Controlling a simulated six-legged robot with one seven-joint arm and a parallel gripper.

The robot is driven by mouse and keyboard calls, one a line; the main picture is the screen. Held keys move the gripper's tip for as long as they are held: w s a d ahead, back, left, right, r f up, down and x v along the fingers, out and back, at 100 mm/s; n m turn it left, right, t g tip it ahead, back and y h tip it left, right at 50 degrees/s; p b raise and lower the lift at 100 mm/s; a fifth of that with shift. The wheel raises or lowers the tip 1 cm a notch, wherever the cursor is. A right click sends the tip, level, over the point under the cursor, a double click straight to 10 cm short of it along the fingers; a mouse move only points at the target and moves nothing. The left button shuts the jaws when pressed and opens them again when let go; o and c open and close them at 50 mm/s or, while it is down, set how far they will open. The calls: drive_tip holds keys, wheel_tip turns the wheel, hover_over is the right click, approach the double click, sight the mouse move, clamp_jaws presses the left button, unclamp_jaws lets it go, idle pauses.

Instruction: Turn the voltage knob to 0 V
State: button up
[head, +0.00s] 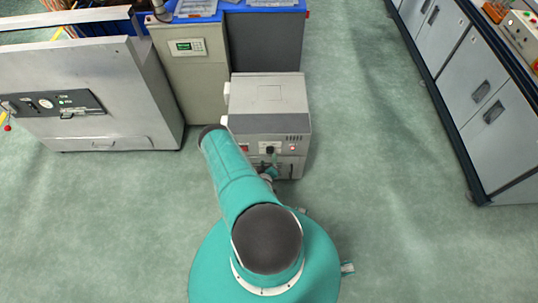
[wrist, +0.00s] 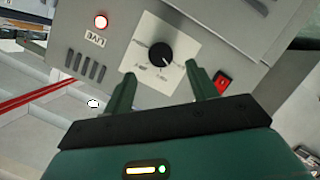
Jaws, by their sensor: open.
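The voltage knob (wrist: 161,53) is a round black dial on a white scale plate (wrist: 183,42) on the front of a grey box. A pale mark shows on its lower right edge; the scale lettering is too small to read. My gripper (wrist: 158,82) is open, with one green finger to the lower left and the other to the lower right of the knob. The fingers appear short of the knob, with nothing between them. In the head view the grey box (head: 270,95) stands ahead of my base, and the knob (head: 270,150) shows small on its front.
A red rocker switch (wrist: 222,82) sits close to the right finger. A lit red lamp (wrist: 101,21) above a "LIVE" label and vent slots are on the left. Cabinets (head: 180,80) stand behind and left; a bench (head: 470,90) stands right. Floor between is clear.

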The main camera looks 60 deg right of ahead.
sight(270, 152)
drive_tip(key=x, duration=0.5)
drive_tip(key=shift+w+d, duration=0.1)
drive_tip(key=shift+c, duration=0.2)
drive_tip(key=c, duration=1)
drive_tip(key=shift+o, duration=0.2)
